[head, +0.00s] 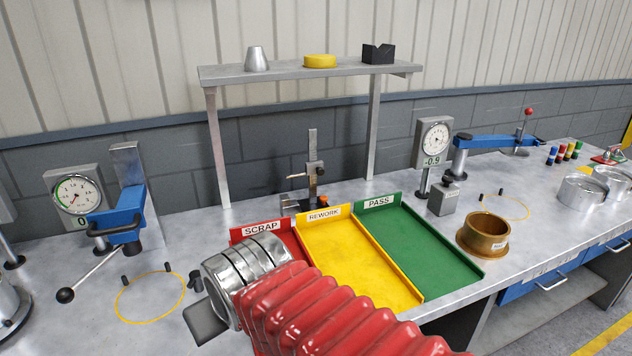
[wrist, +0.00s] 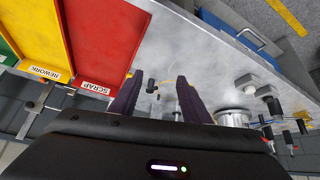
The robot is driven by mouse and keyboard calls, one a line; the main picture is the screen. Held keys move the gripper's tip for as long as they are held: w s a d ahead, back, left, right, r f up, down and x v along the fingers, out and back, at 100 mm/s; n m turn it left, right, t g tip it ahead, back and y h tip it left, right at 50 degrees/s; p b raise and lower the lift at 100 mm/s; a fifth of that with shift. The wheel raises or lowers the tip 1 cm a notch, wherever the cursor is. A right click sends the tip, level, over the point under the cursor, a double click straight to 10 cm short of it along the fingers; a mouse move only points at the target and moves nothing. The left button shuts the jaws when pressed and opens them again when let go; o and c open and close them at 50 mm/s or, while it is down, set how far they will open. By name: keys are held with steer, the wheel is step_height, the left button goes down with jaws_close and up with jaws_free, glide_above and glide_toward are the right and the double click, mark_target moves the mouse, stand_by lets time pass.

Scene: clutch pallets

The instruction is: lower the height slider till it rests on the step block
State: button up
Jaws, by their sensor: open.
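The height gauge stands behind the trays in the head view, with an upright steel column (head: 312,145). Its height slider (head: 315,169) sits partway up the column, with a thin arm reaching left. A dark block (head: 290,205) is low at the gauge's foot, below that arm. It may be the step block; a clear gap shows between it and the arm. My gripper (wrist: 158,92) is open and empty in the wrist view, over bare bench beside the scrap tray, well away from the gauge. In the head view my arm hides most of it.
The red scrap tray (head: 270,228), yellow rework tray (head: 372,272) and green pass tray (head: 436,247) lie in front of the gauge. A raised shelf (head: 290,74) spans above it. A dial stand (head: 434,150) and brass ring (head: 484,242) stand right; a blue clamp (head: 122,212) stands left.

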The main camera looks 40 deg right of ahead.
steer(key=w+d+h, duration=0.1)
steer(key=w+d, duration=0.2)
steer(key=d, duration=0.1)
steer(key=w+d+r+m+t+h, duration=0.1)
steer(key=w+d, duration=0.3)
steer(key=w+d+r+m+t+h, duration=0.1)
steer(key=w+d, duration=0.3)
steer(key=d, duration=0.1)
steer(key=m+t+h, duration=0.2)
steer(key=t+h, duration=0.1)
steer(key=t, duration=0.5)
glide_toward(321, 173)
steer(key=v, duration=0.5)
steer(key=shift+s+a+r, duration=0.1)
steer(key=shift+a+r, duration=0.05)
steer(key=shift+r, duration=0.1)
steer(key=x, duration=1.4)
steer(key=shift+s+f, duration=0.1)
steer(key=shift+f, duration=0.05)
steer(key=shift+c, duration=0.6)
